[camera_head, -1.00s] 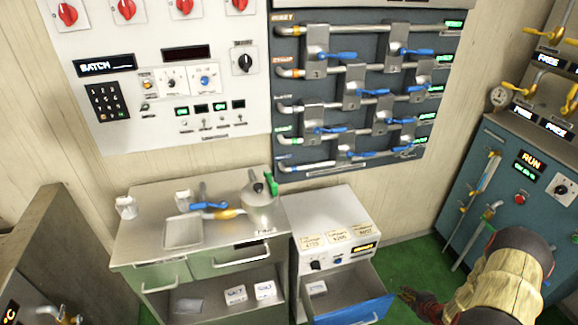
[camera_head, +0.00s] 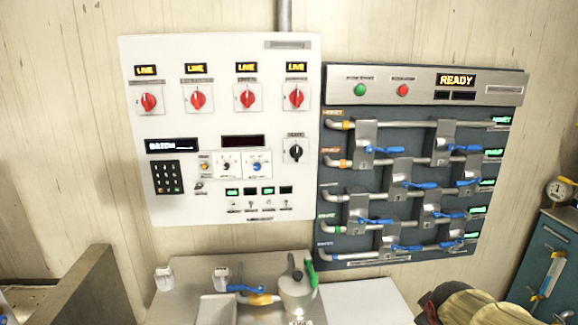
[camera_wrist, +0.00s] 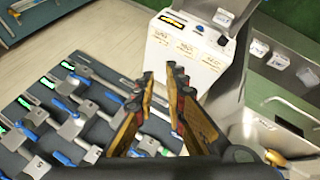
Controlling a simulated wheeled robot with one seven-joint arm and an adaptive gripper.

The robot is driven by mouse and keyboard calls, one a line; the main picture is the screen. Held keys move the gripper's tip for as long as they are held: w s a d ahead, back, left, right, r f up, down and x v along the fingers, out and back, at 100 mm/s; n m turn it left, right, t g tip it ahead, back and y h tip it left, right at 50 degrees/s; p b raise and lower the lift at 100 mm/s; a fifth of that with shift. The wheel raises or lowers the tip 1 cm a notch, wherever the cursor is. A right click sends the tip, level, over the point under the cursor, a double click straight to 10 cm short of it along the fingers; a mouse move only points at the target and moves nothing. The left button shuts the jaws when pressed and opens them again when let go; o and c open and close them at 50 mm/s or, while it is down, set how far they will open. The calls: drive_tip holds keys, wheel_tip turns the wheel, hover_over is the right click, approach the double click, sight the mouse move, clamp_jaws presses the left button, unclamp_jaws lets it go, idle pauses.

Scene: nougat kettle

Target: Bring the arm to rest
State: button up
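My arm (camera_head: 470,305) shows only in part at the bottom right of the head view, a tan and dark rounded link in front of the grey cabinet top. My gripper is outside that view. In the wrist view my gripper (camera_wrist: 161,76) has its two orange and dark fingers apart at the tips. Nothing is held between them. Beyond the fingertips, the white and grey unit with labelled buttons (camera_wrist: 190,45) stands upper right, and the blue-handled pipe panel (camera_wrist: 60,125) lies lower left. I see no contact with either.
A white control panel (camera_head: 220,125) with red knobs and a pipe valve panel (camera_head: 425,100) reading READY hang on the wall. A steel counter (camera_head: 180,300) holds a kettle (camera_head: 297,290). A blue cabinet (camera_head: 553,255) stands at right.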

drive_tip(key=s+a+r+m+y, duration=0.1)
drive_tip(key=s+a+r+m, duration=0.1)
drive_tip(key=s+a, duration=0.7)
drive_tip(key=s+a+r+m+y, duration=0.2)
drive_tip(key=s+a+r, duration=0.2)
drive_tip(key=s+a, duration=0.5)
drive_tip(key=shift+s+a+r+m+g+y, duration=0.15)
drive_tip(key=shift+s+r+m+g+y, duration=0.15)
drive_tip(key=shift+r, duration=0.1)
